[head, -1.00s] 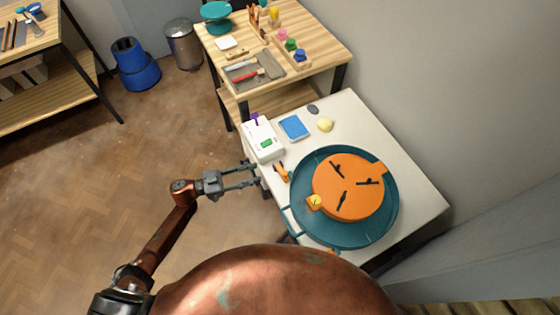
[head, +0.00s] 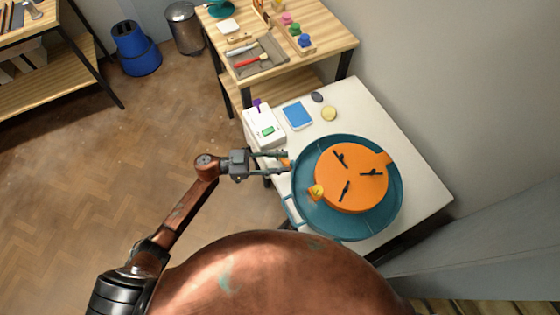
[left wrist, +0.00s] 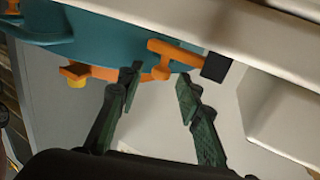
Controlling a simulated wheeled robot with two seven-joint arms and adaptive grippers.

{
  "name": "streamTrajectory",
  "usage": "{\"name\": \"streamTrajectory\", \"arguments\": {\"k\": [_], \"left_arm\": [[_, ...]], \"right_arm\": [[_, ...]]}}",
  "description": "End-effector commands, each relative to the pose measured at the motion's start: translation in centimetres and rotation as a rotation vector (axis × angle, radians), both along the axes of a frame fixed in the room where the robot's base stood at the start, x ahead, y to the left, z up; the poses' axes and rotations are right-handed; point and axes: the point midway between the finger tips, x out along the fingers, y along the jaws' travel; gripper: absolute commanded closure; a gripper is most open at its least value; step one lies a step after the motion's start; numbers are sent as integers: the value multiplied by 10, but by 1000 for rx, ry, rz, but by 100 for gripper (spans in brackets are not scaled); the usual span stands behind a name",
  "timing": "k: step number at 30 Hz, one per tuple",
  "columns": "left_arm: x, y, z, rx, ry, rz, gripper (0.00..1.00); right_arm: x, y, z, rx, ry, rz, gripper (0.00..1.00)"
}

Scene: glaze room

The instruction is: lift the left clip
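The left clip appears to be the small orange T-shaped piece with a black end (left wrist: 172,54), beside the teal round pan (left wrist: 110,35). In the head view only a bit of the orange clip (head: 286,162) shows, at the pan's left edge. My left gripper (head: 289,160) reaches it from the left. In the left wrist view the fingers of this gripper (left wrist: 160,76) are apart, and the clip's short stem shows between or just beyond the tips. I cannot tell whether they touch it. The teal pan (head: 392,212) holds an orange disc (head: 335,198) with three black fittings. My right gripper is out of view.
On the white table (head: 425,195) are a white device with a green screen (head: 259,121), a blue pad (head: 297,115), a yellow sponge-like piece (head: 329,114) and a dark oval (head: 317,97). A wooden tool table (head: 335,42) stands behind.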

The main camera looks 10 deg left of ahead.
Motion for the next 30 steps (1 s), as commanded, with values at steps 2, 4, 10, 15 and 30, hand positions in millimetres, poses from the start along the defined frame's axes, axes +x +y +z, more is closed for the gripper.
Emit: {"name": "streamTrajectory", "arguments": {"k": [2,4,10,15,30], "left_arm": [[0,0,0,0,0,0,67],[0,0,0,0,0,0,69],[0,1,0,0,1,0,83],[0,1,0,0,1,1,95],[0,1,0,0,1,1,100]], "right_arm": [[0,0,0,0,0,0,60],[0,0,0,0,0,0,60],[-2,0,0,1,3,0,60],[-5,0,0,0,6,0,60],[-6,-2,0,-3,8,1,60]]}}
